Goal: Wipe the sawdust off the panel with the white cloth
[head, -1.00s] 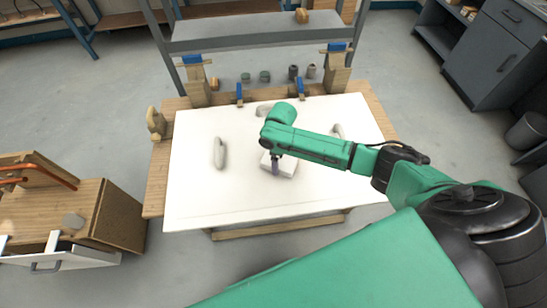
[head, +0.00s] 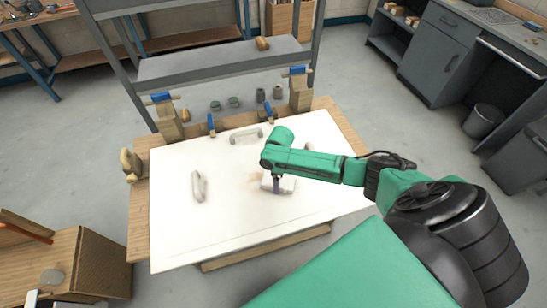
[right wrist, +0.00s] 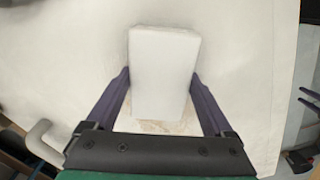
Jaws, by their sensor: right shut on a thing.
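The white panel (head: 200,235) lies flat on a wooden bench. The white cloth (head: 287,183), a folded block, is on the panel right of its middle; it fills the middle of the right wrist view (right wrist: 164,70). My right gripper (head: 276,186) is shut on the cloth, with one dark finger on each side in the wrist view (right wrist: 160,82). Tan sawdust (head: 256,178) shows just left of the cloth, and a pale patch of it (right wrist: 155,127) shows below the cloth in the wrist view. My left gripper is not in view.
Grey handles stand on the panel at left (head: 199,186) and back (head: 246,136). Blue clamps (head: 211,124) and small fittings line the bench's back, before a grey shelf (head: 220,65). A wooden cabinet (head: 90,268) stands at lower left. The panel's front left is clear.

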